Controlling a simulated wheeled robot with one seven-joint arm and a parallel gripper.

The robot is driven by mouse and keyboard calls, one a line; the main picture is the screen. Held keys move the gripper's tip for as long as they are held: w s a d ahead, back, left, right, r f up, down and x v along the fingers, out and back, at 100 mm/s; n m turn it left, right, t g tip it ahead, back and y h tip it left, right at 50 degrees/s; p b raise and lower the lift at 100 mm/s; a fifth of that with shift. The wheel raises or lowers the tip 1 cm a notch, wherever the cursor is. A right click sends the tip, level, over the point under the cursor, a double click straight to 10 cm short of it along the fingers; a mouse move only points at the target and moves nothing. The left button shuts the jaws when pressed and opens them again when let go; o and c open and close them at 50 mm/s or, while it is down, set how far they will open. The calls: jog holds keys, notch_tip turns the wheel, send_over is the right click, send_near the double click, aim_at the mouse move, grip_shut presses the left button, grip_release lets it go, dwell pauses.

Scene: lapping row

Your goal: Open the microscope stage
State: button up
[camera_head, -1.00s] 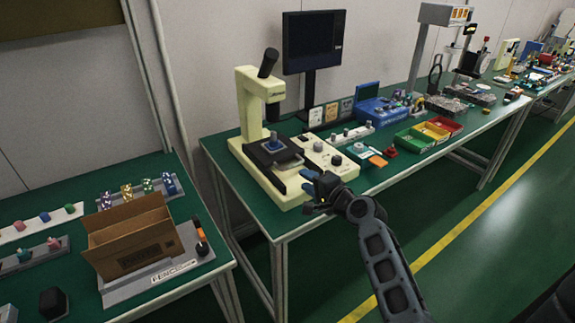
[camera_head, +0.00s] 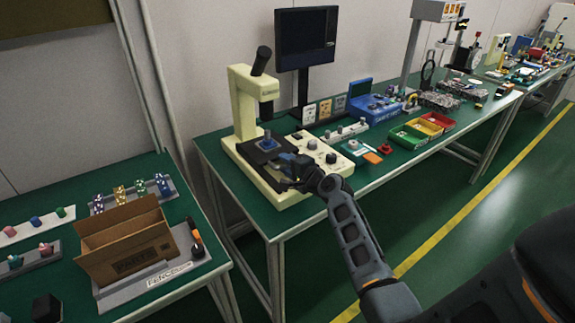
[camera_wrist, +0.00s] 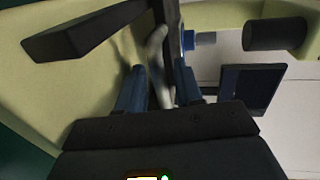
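The pale yellow microscope (camera_head: 243,98) stands on the green bench in the head view. Its black stage (camera_head: 252,144) carries a small blue piece (camera_head: 267,142). My gripper (camera_head: 289,166) is at the front right edge of the stage, over the microscope base. In the wrist view my gripper (camera_wrist: 158,82) has its two blue fingers apart. A grey bar, apparently a handle (camera_wrist: 157,55), lies between them; I cannot tell whether either finger touches it. Behind it the stage shows as a dark edge (camera_wrist: 172,25). The head view hides the handle behind my gripper.
A control panel with knobs (camera_head: 317,148) is right of the stage. A dark monitor (camera_head: 306,38) stands behind. Coloured bins (camera_head: 422,128) and a blue case (camera_head: 374,106) are further right. An open cardboard box (camera_head: 130,245) is on the near left bench. The aisle floor is clear.

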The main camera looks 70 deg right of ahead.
jog(key=shift+c, duration=0.3)
grip_shut()
jog(key=f+v, duration=0.1)
jog(key=v, duration=0.6)
jog(key=f+v, duration=0.1)
jog(key=v, duration=0.3)
jog(key=shift+s+a+f+b, duration=0.15)
jog(key=shift+s+f+b, duration=0.1)
jog(key=shift+s+b, duration=0.1)
jog(key=shift+o, duration=0.3)
grip_release()
jog(key=shift+r, duration=0.1)
jog(key=shift+s, duration=0.1)
